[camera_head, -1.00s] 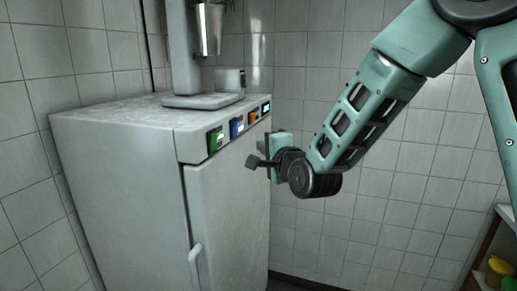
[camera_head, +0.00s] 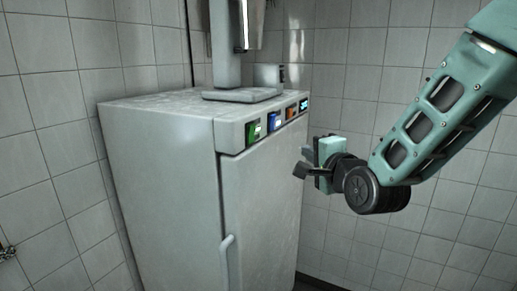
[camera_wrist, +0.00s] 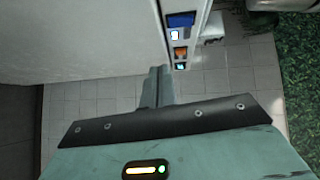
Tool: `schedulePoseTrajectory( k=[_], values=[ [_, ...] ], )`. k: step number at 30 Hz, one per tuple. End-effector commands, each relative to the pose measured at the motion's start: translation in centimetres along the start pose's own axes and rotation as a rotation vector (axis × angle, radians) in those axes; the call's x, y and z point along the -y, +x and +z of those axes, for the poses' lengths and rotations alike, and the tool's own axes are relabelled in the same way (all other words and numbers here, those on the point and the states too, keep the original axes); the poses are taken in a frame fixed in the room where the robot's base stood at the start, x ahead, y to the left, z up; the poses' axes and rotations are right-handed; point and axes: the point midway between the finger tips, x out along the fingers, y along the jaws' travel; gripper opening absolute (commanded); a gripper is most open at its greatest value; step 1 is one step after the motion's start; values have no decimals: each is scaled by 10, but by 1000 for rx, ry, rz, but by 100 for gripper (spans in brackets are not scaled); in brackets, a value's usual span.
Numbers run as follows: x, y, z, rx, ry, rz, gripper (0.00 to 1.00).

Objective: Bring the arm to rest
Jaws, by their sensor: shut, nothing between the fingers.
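My gripper (camera_head: 306,163) is at the end of my green arm, to the right of the white cabinet's front in the head view. It is shut and holds nothing. In the wrist view the closed fingers (camera_wrist: 157,88) show as one narrow grey shape past the dark edge of the gripper body. The fingers look close to the cabinet's front edge; I cannot tell the exact gap.
The white cabinet (camera_head: 170,165) has a door handle (camera_head: 228,262) and coloured switches (camera_head: 273,121) along its upper front. A machine with a flat base (camera_head: 242,95) stands on top. The tiled wall (camera_head: 345,50) is behind. A green patch (camera_wrist: 298,60) shows in the wrist view.

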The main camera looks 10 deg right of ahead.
Motion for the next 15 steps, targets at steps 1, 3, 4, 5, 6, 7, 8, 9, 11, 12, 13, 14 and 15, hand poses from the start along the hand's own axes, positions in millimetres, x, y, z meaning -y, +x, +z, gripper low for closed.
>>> schedulePoseTrajectory(
  k=[1, 3, 4, 5, 6, 7, 8, 9, 11, 12, 13, 14, 15],
  values=[
    [-3, -3, 9, 25, -36, 30, 0],
    [-14, -10, 27, 80, -121, 103, 0],
    [-20, -14, 36, 111, -169, 140, 0],
    [-26, -20, 46, 148, -223, 183, 0],
    [-36, -29, 60, 205, -303, 240, 0],
    [-43, -38, 70, 251, -366, 282, 0],
    [-51, -46, 79, 300, -431, 324, 0],
    [-60, -60, 91, 368, -517, 376, 0],
    [-75, -82, 106, 475, -647, 448, 0],
    [-84, -99, 115, 551, -734, 492, 0],
    [-90, -112, 121, 610, -798, 523, 0],
    [-96, -125, 126, 671, -862, 552, 0],
    [-103, -143, 131, 754, -947, 587, 0]
  ],
)
